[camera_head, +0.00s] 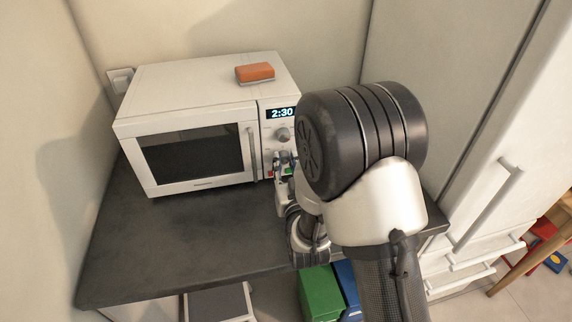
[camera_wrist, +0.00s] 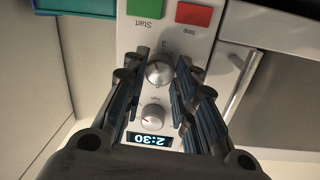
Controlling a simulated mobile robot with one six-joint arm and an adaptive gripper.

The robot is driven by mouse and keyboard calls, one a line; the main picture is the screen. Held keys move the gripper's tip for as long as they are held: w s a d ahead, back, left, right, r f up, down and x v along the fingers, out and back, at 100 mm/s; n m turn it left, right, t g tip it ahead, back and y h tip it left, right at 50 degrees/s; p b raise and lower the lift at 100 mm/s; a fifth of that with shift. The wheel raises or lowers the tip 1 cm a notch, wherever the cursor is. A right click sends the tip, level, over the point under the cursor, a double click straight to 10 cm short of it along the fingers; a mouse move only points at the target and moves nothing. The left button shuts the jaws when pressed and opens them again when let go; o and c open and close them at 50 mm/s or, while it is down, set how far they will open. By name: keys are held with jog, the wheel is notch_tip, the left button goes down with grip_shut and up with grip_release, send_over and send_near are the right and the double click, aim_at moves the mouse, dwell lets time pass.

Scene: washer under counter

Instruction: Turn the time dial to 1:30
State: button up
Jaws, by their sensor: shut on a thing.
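A white microwave (camera_head: 128,108) stands on the dark counter. Its display (camera_head: 282,113) reads 2:30, and the same reading shows upside down in the wrist view (camera_wrist: 150,140). Below the display is an upper dial (camera_head: 283,134), which is free of the fingers and also shows in the wrist view (camera_wrist: 152,117). My gripper (camera_wrist: 159,73) is shut on the lower dial (camera_wrist: 158,71), with fingers on both sides of it. In the head view my gripper (camera_head: 284,164) is at the lower panel and hides that dial. The print by the dials is too small to read surely.
The red stop button (camera_wrist: 194,14) and green start button (camera_wrist: 147,8) lie just beyond the fingertips. The microwave door handle (camera_head: 251,153) is close to the left. A tall white cabinet (camera_head: 440,110) stands right. The counter's front left (camera_head: 150,245) is clear.

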jog(key=n, duration=0.6)
jog(key=shift+w, duration=0.1)
jog(key=n, duration=0.5)
jog(key=shift+n+t, duration=0.4)
jog(key=shift+a+r, duration=0.1)
jog(key=o, duration=1.1)
jog(key=shift+f, duration=0.2)
